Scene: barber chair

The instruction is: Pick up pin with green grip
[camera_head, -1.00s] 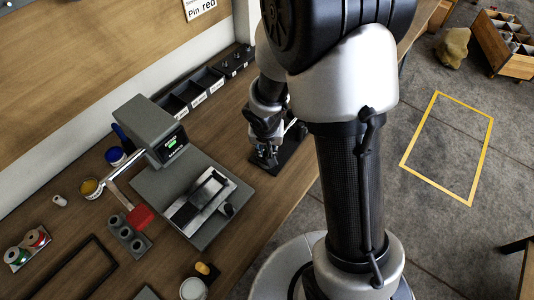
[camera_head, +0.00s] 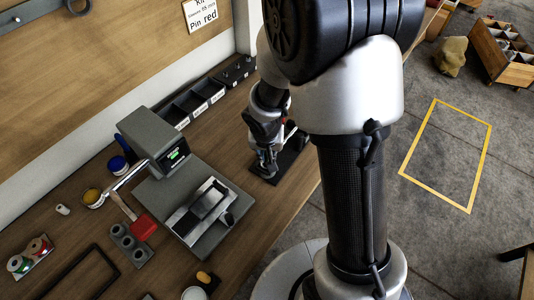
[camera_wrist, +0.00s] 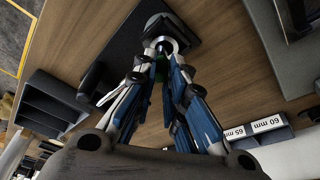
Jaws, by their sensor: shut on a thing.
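The pin with green grip shows in the wrist view as a small patch of green (camera_wrist: 161,70) between the fingers, with a round silvery metal piece just beyond the fingertips. Most of the pin is hidden by my fingers. My gripper (camera_wrist: 165,62) is shut on the green grip. In the head view my gripper (camera_head: 267,167) is low over a black stand (camera_head: 291,160) near the bench's front edge. The black stand also shows in the wrist view (camera_wrist: 120,45). I cannot tell whether the pin is touching the stand.
A grey press-like device (camera_head: 152,137) with a lit display stands left of my gripper. Black bins (camera_head: 205,95) line the wall behind. Clear wood lies between the device and the stand.

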